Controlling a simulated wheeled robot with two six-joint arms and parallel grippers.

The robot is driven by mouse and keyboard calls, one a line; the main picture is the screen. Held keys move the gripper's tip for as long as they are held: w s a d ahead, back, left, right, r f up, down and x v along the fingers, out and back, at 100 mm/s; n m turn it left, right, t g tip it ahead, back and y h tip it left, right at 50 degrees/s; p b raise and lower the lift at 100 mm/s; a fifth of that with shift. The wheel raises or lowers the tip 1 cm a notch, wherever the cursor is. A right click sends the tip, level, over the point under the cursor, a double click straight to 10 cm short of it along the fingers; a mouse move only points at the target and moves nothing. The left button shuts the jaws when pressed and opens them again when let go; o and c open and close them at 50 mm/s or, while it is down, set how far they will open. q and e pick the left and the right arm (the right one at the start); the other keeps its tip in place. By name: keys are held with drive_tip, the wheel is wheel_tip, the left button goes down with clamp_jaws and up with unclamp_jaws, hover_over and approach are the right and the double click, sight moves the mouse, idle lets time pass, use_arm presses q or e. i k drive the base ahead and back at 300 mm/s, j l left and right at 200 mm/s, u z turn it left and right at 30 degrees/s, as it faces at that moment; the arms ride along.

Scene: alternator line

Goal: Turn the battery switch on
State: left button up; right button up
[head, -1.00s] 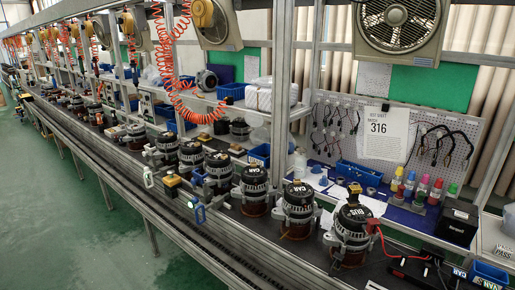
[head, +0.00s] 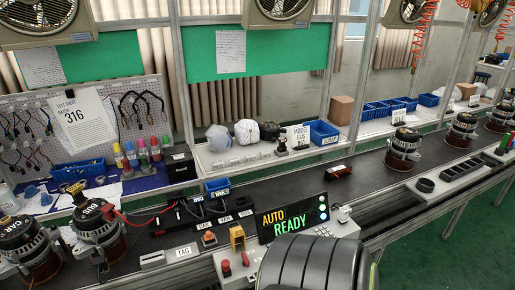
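The test station shows in the head view with a lit screen reading "AUTO READY" (head: 292,220). In front of it is a light control panel with a red knob (head: 226,268) and a yellow upright part (head: 237,236). A small orange-red switch-like part (head: 208,238) sits on a pale base left of the yellow part. I cannot tell for sure which of these is the battery switch, or its position. An alternator marked BUS (head: 97,228) stands at left with a red clamp and lead on it. Neither of my grippers is in view.
A large dark ribbed shape at the bottom centre hides part of the panel's front. A black box (head: 180,165), blue bins (head: 322,131) and labelled slots stand behind. More alternators (head: 403,148) stand on the line at right. The dark bench right of the screen is partly clear.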

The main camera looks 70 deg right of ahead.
sight(246, 262)
drive_tip(key=z, duration=2.5)
